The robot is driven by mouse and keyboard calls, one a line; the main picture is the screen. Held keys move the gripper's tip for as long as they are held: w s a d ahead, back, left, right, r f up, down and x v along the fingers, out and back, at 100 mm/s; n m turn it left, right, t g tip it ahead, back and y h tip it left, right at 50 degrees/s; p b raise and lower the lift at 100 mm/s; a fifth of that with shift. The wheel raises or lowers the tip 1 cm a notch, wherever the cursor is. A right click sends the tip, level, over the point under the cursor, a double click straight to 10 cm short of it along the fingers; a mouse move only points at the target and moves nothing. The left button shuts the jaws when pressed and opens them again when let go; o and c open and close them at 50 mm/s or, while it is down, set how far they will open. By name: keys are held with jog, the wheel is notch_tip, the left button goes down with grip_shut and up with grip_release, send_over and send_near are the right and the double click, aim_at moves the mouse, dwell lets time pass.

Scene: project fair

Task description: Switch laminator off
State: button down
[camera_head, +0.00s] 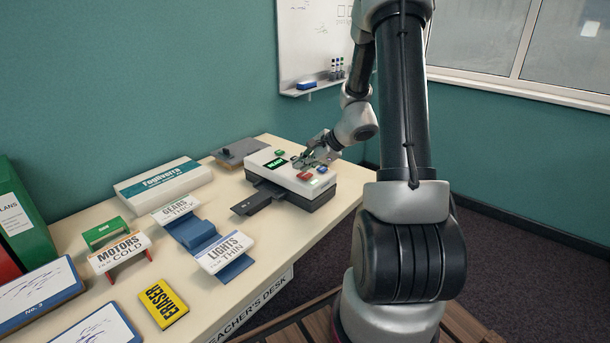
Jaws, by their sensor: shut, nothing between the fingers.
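The laminator (303,199) is a white and dark grey box near the far right end of the desk. Its small display (276,163) shows green "READY" text. A red button (304,176) and small green and blue buttons sit on its top. My gripper (302,164) is shut and empty, at the top of the laminator close to the buttons. Whether its fingertips touch a button cannot be told, and the gripper partly covers the panel.
The desk (311,229) also holds a Fogliverra box (165,180), a grey flat item (238,151), a "GEARS" sign (175,209), a "LIGHTS" sign (222,251), a "MOTORS" sign (118,249) and a yellow eraser (163,304). A whiteboard (310,45) hangs behind.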

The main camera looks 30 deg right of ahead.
aim_at(303, 176)
jog(key=shift+f, duration=0.15)
jog(key=shift+f, duration=0.3)
jog(key=shift+f, duration=0.25)
dwell(0.3)
jog(key=shift+r, duration=0.7)
notch_tip(303, 176, up, 6)
dwell(0.6)
dwell(0.3)
